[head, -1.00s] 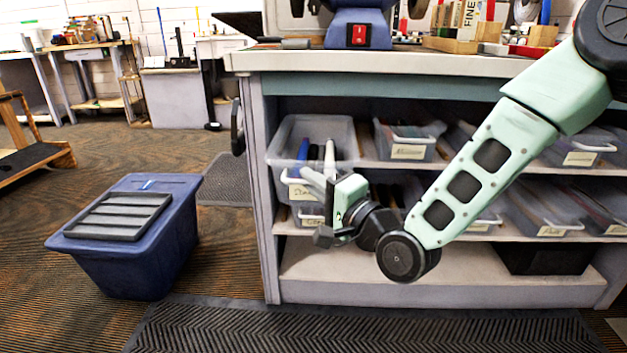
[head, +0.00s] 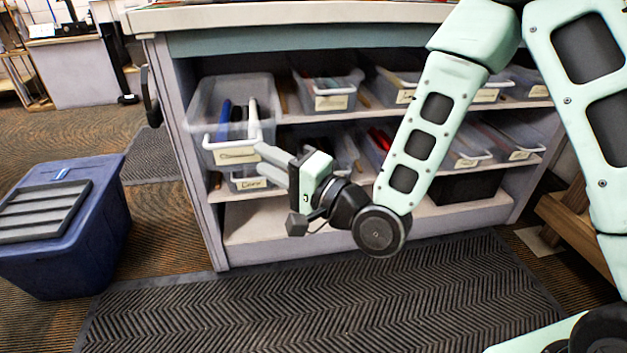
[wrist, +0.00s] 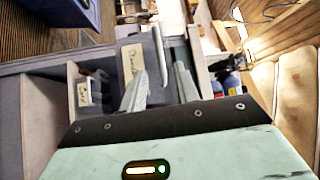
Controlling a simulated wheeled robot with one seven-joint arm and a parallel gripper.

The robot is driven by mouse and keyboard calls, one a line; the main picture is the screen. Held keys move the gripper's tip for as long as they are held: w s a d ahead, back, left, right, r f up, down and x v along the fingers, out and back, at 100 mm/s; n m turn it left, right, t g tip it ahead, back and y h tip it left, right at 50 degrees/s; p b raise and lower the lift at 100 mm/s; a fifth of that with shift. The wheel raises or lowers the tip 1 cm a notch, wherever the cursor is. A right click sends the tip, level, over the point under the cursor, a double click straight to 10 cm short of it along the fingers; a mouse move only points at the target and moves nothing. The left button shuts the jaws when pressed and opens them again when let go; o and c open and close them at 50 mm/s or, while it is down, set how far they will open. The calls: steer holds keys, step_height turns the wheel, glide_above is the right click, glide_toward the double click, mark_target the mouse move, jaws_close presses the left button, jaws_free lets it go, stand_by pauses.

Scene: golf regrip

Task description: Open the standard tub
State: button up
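The standard tub (head: 205,137) is the clear bin at the left end of the upper shelf, with a pale front handle and a paper label. It holds blue and white long items. In the wrist view its label (wrist: 131,62) and pale handle bar (wrist: 160,58) show just beyond my fingers. My gripper (head: 258,157) is in front of the tub's lower right front corner, fingers pointing at it. In the wrist view my gripper (wrist: 158,74) has its two fingers apart, with the handle bar lined up between them. I cannot tell whether they touch it.
A smaller labelled bin (head: 250,183) sits below the standard tub. Other clear bins (head: 330,92) fill the shelves to the right. The workbench top (head: 300,14) overhangs them. A blue lidded tote (head: 70,245) stands left on the floor. A black mat (head: 330,300) lies clear in front.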

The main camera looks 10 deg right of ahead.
steer(key=p+v, duration=0.9)
steer(key=p, duration=0.3)
steer(key=shift+s+d, duration=0.2)
steer(key=shift+s, duration=0.05)
steer(key=a+f+n+g+h, duration=0.1)
steer(key=a+n+g+h, duration=0.35)
steer(key=n+g, duration=0.45)
steer(key=s+d+r+n+g+h, duration=0.2)
steer(key=s+d+r+n+h, duration=0.15)
steer(key=s+r, duration=0.35)
steer(key=s+d+r+n+g+h, duration=0.3)
steer(key=s+d+r+h, duration=0.15)
steer(key=s, duration=0.45)
step_height(320, 180, up, 21)
steer(key=s+p, duration=0.1)
steer(key=p, duration=2)
steer(key=shift+d, duration=0.2)
